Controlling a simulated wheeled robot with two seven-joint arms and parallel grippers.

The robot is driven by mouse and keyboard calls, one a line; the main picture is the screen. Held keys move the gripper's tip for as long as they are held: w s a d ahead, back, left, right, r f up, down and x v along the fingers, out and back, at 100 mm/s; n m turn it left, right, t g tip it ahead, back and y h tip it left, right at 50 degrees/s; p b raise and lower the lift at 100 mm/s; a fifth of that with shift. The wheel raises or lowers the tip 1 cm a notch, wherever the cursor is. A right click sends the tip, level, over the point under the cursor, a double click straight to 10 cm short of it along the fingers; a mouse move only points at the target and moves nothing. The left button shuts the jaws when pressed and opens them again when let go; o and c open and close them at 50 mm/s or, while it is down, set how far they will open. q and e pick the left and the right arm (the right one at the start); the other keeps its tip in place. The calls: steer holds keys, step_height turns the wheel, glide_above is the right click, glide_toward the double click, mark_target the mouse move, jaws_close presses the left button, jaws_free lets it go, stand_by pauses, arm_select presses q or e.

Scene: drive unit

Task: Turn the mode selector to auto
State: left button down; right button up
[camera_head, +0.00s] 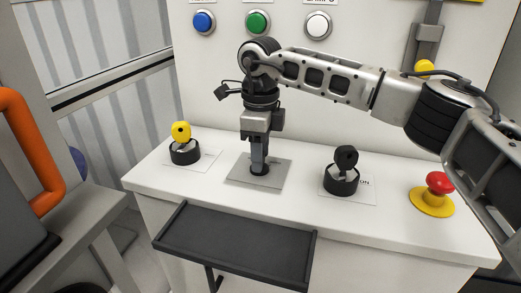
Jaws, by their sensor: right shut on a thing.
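The mode selector (259,170) appears to be the small dark knob on the grey square plate (240,175) in the middle of the white console top. My right gripper (259,161) points straight down over this plate and is shut on the knob. The fingers cover most of the knob, so its setting and any position marks cannot be read. My left gripper is not in view.
A red emergency button (439,183) is at far right. Blue (203,22), green (258,23) and white (318,25) buttons are behind. A dark tray (235,243) juts out in front.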

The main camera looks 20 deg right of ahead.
steer(key=m, duration=0.3)
steer(key=shift+m, duration=2.2)
steer(key=o, duration=1)
step_height(320, 180, up, 16)
steer(key=shift+r, duration=0.1)
